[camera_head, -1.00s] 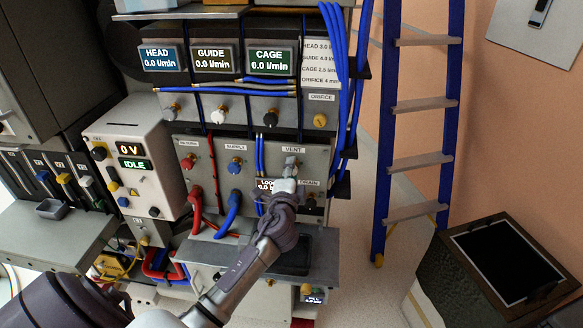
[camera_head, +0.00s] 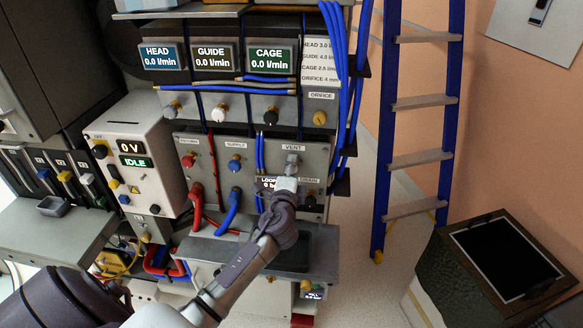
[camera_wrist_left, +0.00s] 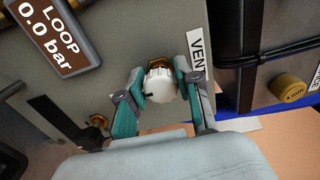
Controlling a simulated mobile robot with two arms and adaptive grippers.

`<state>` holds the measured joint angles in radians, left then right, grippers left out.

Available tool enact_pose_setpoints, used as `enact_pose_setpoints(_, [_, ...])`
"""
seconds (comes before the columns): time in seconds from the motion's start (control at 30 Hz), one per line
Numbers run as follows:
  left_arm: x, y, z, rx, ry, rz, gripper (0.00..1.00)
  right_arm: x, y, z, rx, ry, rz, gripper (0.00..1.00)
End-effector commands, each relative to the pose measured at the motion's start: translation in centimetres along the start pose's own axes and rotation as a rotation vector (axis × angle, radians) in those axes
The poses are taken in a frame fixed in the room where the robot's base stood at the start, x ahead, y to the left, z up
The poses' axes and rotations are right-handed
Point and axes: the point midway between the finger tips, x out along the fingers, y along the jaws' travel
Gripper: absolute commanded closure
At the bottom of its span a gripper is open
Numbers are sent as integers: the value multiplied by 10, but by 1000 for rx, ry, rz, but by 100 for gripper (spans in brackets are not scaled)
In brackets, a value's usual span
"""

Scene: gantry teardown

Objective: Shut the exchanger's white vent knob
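The white vent knob (camera_wrist_left: 160,84) sits on the grey panel beside the VENT label (camera_wrist_left: 197,52). A dark mark on its rim points left in the left wrist view. My left gripper (camera_wrist_left: 161,78) has one finger on each side of the knob, and both fingertips appear to touch it. In the head view my left gripper (camera_head: 289,170) is at the panel under the VENT label and hides most of the knob. My right gripper is in neither view.
The LOOP display (camera_wrist_left: 56,32) reads 0.0 bar. A brass fitting (camera_wrist_left: 98,121) is below left of the knob. The DRAIN knob (camera_head: 310,201) is close to my gripper. Blue hoses (camera_head: 340,60) hang at the panel's right; a blue ladder (camera_head: 418,100) stands further right.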

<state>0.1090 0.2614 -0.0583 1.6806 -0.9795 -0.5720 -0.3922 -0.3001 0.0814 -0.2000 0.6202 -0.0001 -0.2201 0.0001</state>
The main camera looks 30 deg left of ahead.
Motion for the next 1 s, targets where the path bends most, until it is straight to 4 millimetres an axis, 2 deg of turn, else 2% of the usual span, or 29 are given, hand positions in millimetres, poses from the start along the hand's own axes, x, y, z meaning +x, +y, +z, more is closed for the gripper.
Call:
enact_pose_setpoints(0.03, [0,1,0,0,0,1,55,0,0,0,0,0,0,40])
enact_pose_setpoints(0.1, [0,0,0,0,0,1,44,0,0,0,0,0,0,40])
enact_pose_setpoints(0.13, [0,0,0,0,0,1,43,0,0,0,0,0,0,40])
enact_pose_setpoints(0.4, [-1,0,0,-2,0,0,43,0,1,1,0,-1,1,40])
enact_pose_setpoints(0.53, [-10,1,0,-2,1,2,43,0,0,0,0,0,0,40])
enact_pose_setpoints(1.0, [-100,1,0,-2,0,3,43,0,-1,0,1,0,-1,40])
